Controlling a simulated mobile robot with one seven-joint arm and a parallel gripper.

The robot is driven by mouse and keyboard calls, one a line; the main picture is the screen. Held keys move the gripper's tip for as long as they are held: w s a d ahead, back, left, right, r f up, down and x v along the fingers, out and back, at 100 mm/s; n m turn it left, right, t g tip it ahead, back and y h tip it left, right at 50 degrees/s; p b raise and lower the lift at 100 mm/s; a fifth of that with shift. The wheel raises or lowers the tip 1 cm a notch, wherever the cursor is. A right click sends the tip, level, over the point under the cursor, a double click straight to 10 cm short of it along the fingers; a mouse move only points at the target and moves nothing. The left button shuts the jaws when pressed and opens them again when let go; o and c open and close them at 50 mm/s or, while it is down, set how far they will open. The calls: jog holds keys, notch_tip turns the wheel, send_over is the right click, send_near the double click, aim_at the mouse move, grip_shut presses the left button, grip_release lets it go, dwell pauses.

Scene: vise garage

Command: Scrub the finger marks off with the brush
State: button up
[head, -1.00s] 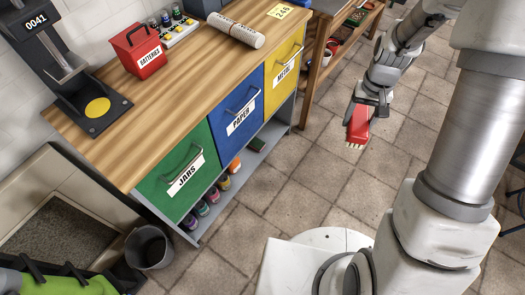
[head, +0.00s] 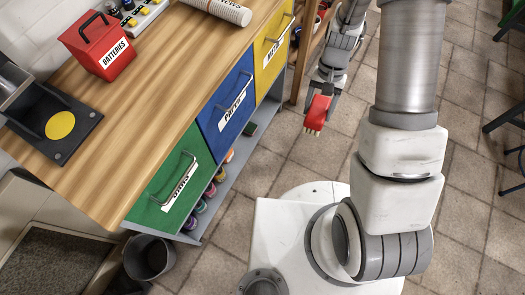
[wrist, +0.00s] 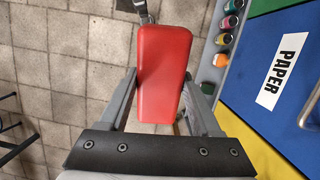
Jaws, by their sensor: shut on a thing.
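My gripper (head: 325,91) is shut on the red brush (head: 317,113), which hangs over the tiled floor to the right of the drawer bench. In the head view the pale bristles at its lower end point down. The wrist view shows the brush's smooth red block (wrist: 163,70) between the two grey fingers (wrist: 160,103); its bristles are hidden there. No finger marks can be made out in either view.
The wooden bench (head: 145,105) has a green jars drawer (head: 170,190), a blue paper drawer (head: 228,110) and a yellow drawer (head: 272,50). On it stand a red batteries box (head: 105,48) and a black stand with a yellow disc (head: 60,125). A dark bucket (head: 150,258) stands below. Stools (head: 515,125) are at right.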

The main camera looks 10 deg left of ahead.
jog(key=s+a+f+m+g+y+b, duration=0.25)
jog(key=a+f+m+y+b, duration=0.2)
jog(key=f, duration=0.45)
jog(key=s+a+f+m+g+y+b, duration=0.1)
jog(key=s+a+f+m+y+b, duration=0.35)
jog(key=f, duration=0.45)
jog(key=w+a+f+m+t+y+b, duration=0.7)
jog(key=a+f+m+t, duration=0.4)
jog(key=t, duration=0.2)
jog(key=shift+w+a+b, duration=0.3)
jog(key=shift+w+b, duration=0.25)
jog(key=shift+b, duration=0.35)
jog(key=shift+x, duration=1)
jog(key=shift+d+f, duration=0.1)
jog(key=shift+w+d+b, duration=0.25)
jog(key=shift+w+d, duration=0.1)
jog(key=shift+w, duration=0.45)
jog(key=shift+w+d+b, duration=0.2)
jog(key=shift+w+d, duration=0.15)
jog(key=shift+w, duration=0.45)
jog(key=shift+w+d, duration=0.1)
jog(key=shift+w, duration=0.25)
